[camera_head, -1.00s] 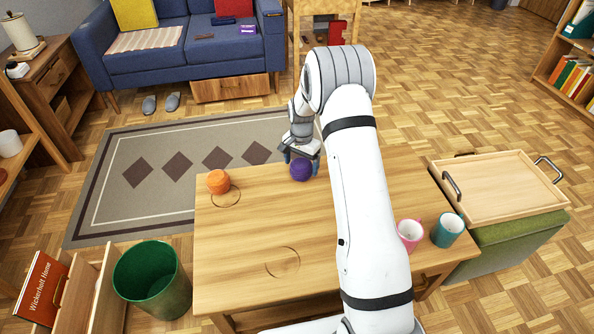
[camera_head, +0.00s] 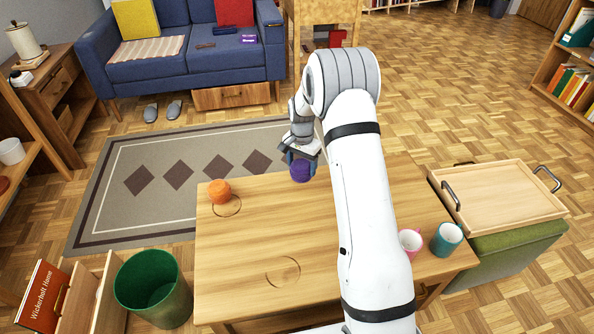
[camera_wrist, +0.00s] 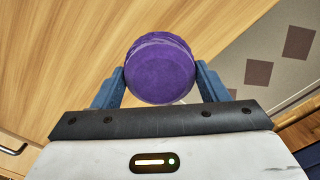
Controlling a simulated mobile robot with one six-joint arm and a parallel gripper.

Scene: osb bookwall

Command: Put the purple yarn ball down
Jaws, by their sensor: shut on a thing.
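The purple yarn ball (camera_head: 300,172) is at the far edge of the wooden table (camera_head: 330,240) in the head view. In the wrist view the purple yarn ball (camera_wrist: 160,68) sits between the two blue fingers of my gripper (camera_wrist: 160,85), with the table top behind it. My gripper (camera_head: 301,158) is shut on the ball. I cannot tell whether the ball touches the table or is just above it. My arm hides part of the table's right side.
An orange ball (camera_head: 219,191) rests on the table's left, by a ring mark (camera_head: 228,206). Another ring mark (camera_head: 283,271) is nearer the front. Pink (camera_head: 410,243) and teal (camera_head: 446,239) mugs stand at the right. The table's left and middle are mostly clear.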

